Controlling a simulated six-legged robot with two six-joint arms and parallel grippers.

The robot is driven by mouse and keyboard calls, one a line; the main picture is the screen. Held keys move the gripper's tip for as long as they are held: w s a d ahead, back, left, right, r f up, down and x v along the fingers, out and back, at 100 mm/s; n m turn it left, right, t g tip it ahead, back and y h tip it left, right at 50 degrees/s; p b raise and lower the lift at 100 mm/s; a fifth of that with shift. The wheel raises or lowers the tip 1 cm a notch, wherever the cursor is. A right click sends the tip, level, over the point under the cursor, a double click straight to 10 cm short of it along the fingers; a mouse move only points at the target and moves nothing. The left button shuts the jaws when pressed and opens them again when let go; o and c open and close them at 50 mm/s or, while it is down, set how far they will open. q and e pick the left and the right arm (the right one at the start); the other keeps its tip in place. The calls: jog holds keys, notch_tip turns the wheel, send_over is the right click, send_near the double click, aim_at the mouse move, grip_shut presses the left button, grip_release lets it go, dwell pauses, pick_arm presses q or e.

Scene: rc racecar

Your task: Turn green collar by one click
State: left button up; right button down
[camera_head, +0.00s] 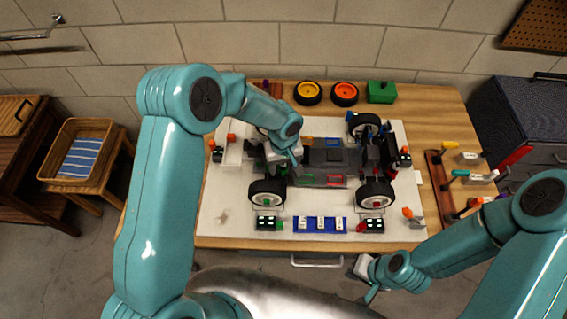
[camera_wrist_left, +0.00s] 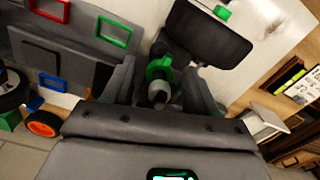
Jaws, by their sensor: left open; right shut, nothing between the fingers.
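The green collar (camera_wrist_left: 158,68) shows in the left wrist view, around a dark and grey shaft inside the car. My left gripper (camera_wrist_left: 160,88) is open, with one finger on each side of the collar and shaft. I cannot tell whether either finger touches the collar. In the head view my left gripper (camera_head: 287,158) reaches down into the left part of the black RC car (camera_head: 326,158), and I cannot make out the collar there. My right gripper (camera_head: 366,282) is shut and empty, low in front of the table's front edge.
A car wheel (camera_head: 267,193) stands close to my left gripper, with another wheel (camera_head: 375,194) to its right. A blue tray (camera_head: 320,224) lies in front. Yellow (camera_head: 307,92) and orange wheels (camera_head: 344,93) and a green box (camera_head: 381,92) sit at the back. A tool rack (camera_head: 443,190) is at the right.

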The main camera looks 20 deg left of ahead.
pick_arm(q)
jog(key=shift+a, duration=0.1)
jog(key=shift+w, duration=0.1)
jog(key=c, duration=1.1)
jog(key=shift+o, duration=0.2)
